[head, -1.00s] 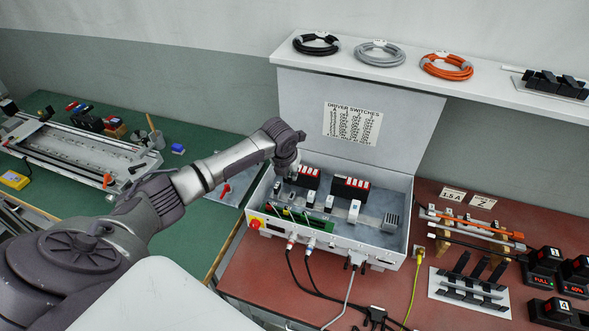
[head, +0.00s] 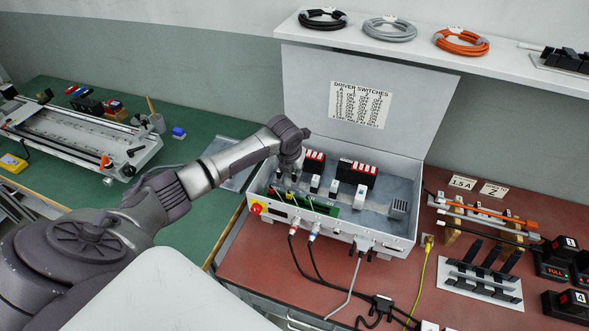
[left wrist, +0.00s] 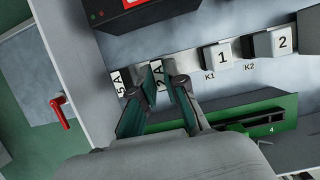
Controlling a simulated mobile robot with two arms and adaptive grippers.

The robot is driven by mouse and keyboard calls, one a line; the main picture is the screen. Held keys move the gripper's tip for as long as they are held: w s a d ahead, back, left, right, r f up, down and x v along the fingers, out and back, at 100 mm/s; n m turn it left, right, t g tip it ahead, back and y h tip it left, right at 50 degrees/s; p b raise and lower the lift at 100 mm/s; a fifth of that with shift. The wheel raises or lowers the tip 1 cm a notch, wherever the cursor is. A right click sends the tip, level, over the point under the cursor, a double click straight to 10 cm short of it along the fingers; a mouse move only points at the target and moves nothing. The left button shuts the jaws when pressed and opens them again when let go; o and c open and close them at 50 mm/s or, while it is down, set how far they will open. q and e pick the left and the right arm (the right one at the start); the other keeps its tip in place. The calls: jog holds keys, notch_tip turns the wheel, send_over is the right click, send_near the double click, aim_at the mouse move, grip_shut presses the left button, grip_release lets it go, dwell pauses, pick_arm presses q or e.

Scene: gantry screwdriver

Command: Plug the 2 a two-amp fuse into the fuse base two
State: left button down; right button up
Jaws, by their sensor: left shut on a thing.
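My left gripper (head: 288,178) reaches down into the left part of the open grey control box (head: 386,232). In the left wrist view its fingers (left wrist: 168,84) are shut on a small white fuse (left wrist: 159,76) marked "2 A". The fuse stands over the box floor, beside another white piece (left wrist: 119,81) whose visible marking reads "5 A". The base under the held fuse is hidden by the fingers, so I cannot tell whether it is seated. My right gripper is not in view.
Relays marked 1 (left wrist: 219,56) and 2 (left wrist: 275,43) stand to the right of the fingers. A green circuit board (left wrist: 240,117) lies just in front, and a black module (left wrist: 150,12) behind. The box lid (head: 350,105) stands open at the back.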

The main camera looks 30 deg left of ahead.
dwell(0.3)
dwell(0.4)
pick_arm(q)
jog(key=shift+p, duration=0.65)
dwell(0.6)
jog(key=shift+f+b, duration=0.4)
jog(key=shift+f, duration=0.2)
dwell(0.7)
jog(key=c, duration=1.1)
grip_release()
jog(key=shift+c, duration=0.2)
jog(key=shift+r, duration=0.15)
